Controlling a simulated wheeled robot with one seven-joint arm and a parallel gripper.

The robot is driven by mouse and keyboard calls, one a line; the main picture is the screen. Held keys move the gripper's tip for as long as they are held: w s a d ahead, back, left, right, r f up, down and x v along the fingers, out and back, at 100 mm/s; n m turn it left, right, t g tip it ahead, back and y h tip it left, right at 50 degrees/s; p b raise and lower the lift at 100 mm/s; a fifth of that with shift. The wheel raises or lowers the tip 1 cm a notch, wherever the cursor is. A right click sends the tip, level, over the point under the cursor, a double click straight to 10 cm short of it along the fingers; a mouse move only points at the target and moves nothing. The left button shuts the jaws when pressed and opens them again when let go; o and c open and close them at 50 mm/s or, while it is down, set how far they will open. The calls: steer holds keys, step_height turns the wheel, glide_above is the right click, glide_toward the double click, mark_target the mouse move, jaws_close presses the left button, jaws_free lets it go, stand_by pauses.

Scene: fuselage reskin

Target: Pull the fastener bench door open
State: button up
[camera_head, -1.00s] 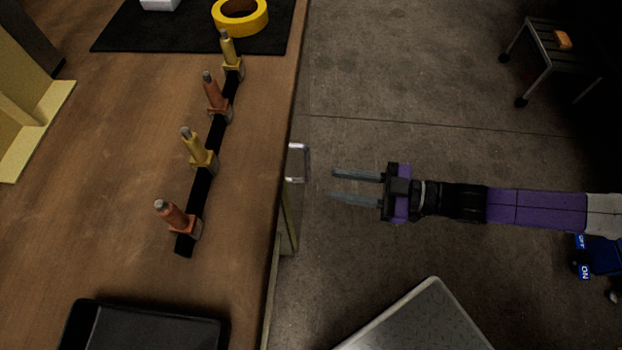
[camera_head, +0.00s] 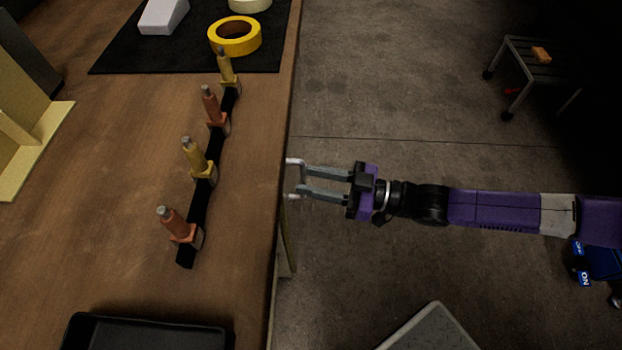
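The fastener bench (camera_head: 120,215) has a brown wooden top that fills the left half of the view. A pale metal door handle (camera_head: 294,163) juts from the bench's right side, just below the top's edge. The door itself is mostly hidden under the top; a narrow pale strip (camera_head: 287,250) shows below the handle. My gripper (camera_head: 305,182) points left, with its two grey fingers apart and their tips at the handle. The fingers look open, and I cannot tell whether they touch the handle.
Clamp-like fasteners (camera_head: 197,160) stand on a black strip on the bench. A yellow tape roll (camera_head: 235,37) lies on a black mat, and a black tray (camera_head: 145,335) sits at the front. A grey panel (camera_head: 437,332) is at the lower right. A small cart (camera_head: 535,70) stands at the upper right.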

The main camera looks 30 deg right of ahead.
steer(key=shift+w+a, duration=0.15)
steer(key=shift+c, duration=0.4)
jaws_close()
stand_by(1.0)
